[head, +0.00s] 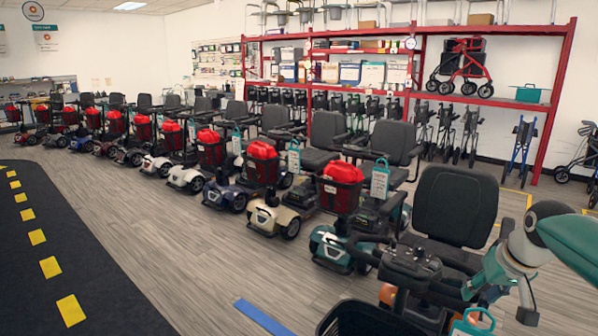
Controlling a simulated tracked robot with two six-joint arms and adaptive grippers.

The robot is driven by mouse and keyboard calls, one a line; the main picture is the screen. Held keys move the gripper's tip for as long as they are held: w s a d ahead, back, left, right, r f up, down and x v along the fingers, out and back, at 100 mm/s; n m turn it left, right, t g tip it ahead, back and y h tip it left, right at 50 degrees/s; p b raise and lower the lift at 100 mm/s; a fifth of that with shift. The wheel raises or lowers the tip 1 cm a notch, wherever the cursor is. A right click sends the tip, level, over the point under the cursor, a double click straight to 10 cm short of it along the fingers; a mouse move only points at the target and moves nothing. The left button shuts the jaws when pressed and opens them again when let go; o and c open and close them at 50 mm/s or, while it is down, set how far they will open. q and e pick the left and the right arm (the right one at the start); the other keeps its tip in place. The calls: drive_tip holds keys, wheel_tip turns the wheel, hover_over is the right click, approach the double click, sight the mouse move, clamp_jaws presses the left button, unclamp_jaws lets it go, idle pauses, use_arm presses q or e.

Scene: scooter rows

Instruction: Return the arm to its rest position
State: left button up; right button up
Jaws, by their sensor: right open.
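My right arm comes in from the right edge, white and teal, and bends down to my right gripper (474,291) at the lower right. The gripper is open, in front of the nearest scooter's black seat (455,205) and beside its handlebar (412,262). I see nothing held in it, though its fingertips are small and partly lost against the scooter. A teal-edged tag (473,323) shows just below the gripper; I cannot tell whether they touch. My left gripper is not in view.
A black basket (365,322) is at the bottom edge. A red shelf rack (560,100) stands behind. Grey floor (150,230) is clear at the left, beside a dark lane with yellow dashes (70,310).

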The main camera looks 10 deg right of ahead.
drive_tip(key=s+a+f+n+g+y, duration=0.1)
drive_tip(key=a+f+n+g+y, duration=0.15)
drive_tip(key=a+f, duration=0.8)
drive_tip(key=s+a+f+n+g+y, duration=0.1)
drive_tip(key=a+f+g, duration=0.2)
drive_tip(key=a+f, duration=0.7)
drive_tip(key=s+a+f+m, duration=0.1)
drive_tip(key=s+a+f, duration=0.5)
drive_tip(key=s+f, duration=0.2)
drive_tip(key=s+a+f+t+y+p, duration=0.1)
drive_tip(key=s+a+f, duration=0.5)
drive_tip(key=s+f, duration=0.3)
drive_tip(key=shift+a+f+m, duration=0.35)
drive_tip(key=shift+a+f, duration=0.05)
drive_tip(key=shift+f, duration=0.85)
